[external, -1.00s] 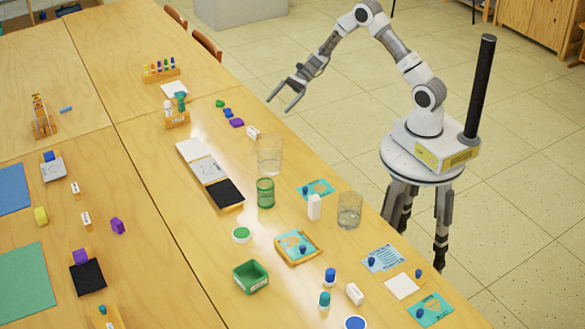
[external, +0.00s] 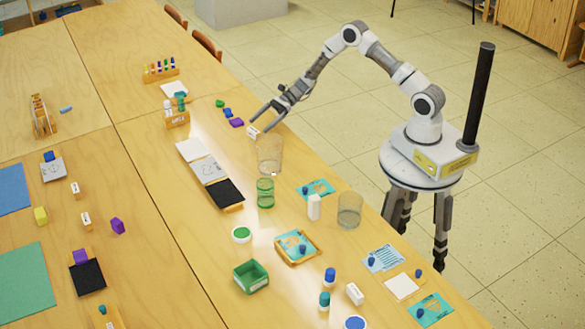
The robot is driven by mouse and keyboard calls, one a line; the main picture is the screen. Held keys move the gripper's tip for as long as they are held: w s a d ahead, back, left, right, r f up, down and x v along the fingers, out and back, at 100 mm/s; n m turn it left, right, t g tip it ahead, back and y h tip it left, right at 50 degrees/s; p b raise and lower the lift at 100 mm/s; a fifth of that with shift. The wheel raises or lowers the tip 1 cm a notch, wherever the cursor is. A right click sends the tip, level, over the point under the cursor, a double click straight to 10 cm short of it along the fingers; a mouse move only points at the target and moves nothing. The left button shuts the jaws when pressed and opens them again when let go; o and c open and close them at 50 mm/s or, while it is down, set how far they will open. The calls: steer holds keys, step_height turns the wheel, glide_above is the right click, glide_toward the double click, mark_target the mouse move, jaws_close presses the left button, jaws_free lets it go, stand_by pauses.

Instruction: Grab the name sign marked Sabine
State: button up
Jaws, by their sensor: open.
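My gripper (external: 260,124) is open and empty at the right edge of the long table. Its fingertips are close to a small white block-shaped sign (external: 252,132), just behind a clear glass tumbler; whether they touch it I cannot tell. Another similar white piece (external: 354,294) lies near the front right of the table. Two small white pieces with dark marks stand on the left table, one farther back (external: 75,189) and one nearer (external: 86,219). The lettering is too small to read, so I cannot tell which is marked Sabine.
Purple (external: 236,122), blue and green pieces lie to the left of my gripper. A second clear tumbler (external: 349,211) and a white upright block (external: 314,207) stand nearer the camera.

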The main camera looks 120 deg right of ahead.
mark_target(252, 130)
steer(key=b+x, duration=0.1)
steer(key=x, duration=0.4)
steer(key=shift+w+a+f, duration=0.1)
steer(key=shift+w, duration=0.05)
steer(key=c, duration=1.2)
